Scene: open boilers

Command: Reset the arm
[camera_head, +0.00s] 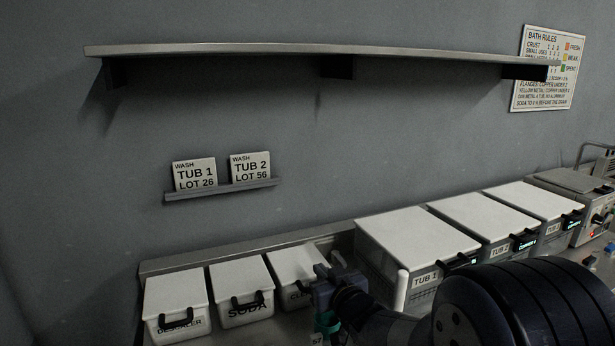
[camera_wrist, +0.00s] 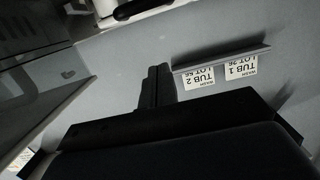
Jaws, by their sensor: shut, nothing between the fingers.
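My gripper (camera_head: 322,290) is in the lower middle of the head view, in front of the third small white box, whose label is partly hidden. My arm runs from it to the lower right corner. In the wrist view the two dark fingers (camera_wrist: 158,70) are pressed together with nothing between them. The wall cards for tub 1 (camera_wrist: 241,70) and tub 2 (camera_wrist: 200,78) appear upside down there, to the right of the fingers.
Lidded white boxes for descaler (camera_head: 177,298) and soda (camera_head: 240,283) stand at left. Larger lidded tubs, first one here (camera_head: 405,240), stand at right beside a grey machine (camera_head: 575,182). A shelf (camera_head: 300,48) juts from the wall above; the wall between is mostly free.

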